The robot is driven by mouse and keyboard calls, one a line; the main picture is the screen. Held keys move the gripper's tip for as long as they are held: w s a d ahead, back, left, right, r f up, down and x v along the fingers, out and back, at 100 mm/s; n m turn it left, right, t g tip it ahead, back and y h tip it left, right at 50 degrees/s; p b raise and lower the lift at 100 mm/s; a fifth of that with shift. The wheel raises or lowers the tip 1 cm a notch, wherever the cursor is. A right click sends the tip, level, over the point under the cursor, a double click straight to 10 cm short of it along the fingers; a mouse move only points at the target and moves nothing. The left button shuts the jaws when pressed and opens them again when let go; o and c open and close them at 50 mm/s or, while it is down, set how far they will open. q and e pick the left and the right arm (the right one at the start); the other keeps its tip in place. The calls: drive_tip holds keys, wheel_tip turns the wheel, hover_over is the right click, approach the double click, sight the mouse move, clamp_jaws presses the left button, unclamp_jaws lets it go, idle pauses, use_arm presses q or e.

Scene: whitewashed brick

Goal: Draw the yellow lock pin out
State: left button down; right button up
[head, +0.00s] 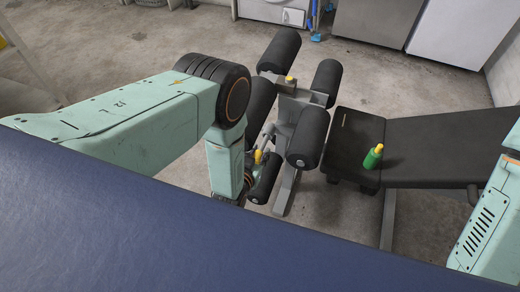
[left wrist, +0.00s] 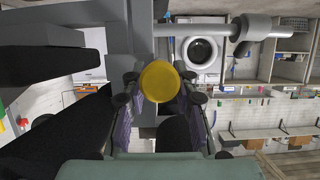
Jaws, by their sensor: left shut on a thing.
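The yellow lock pin (head: 258,157) is on the grey frame of the weight bench (head: 298,115), low down among the black foam rollers. In the left wrist view its round yellow head (left wrist: 158,82) faces me, between the two fingers. My left gripper (head: 264,150) is shut on the pin, and it also shows in the left wrist view (left wrist: 160,98). My arm partly hides the gripper in the head view. The pin's shaft is hidden behind its head, so I cannot tell how deep it sits. My right gripper is out of view.
Another yellow knob (head: 290,79) is higher on the bench frame. Black rollers (head: 308,137) crowd the space around the gripper. A green bottle with a yellow top (head: 373,157) is on the black bench pad (head: 352,133). Concrete floor (head: 150,45) is open behind.

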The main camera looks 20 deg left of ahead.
use_arm(q)
drive_tip(key=s+p, duration=0.2)
drive_tip(key=s, duration=0.4)
drive_tip(key=shift+s, duration=0.2)
idle(1.1)
drive_tip(key=shift+a, duration=0.1)
drive_tip(key=shift+r, duration=0.1)
wheel_tip(320, 180, up, 8)
drive_tip(key=p, duration=0.7)
drive_tip(key=shift+p, duration=0.35)
idle(0.5)
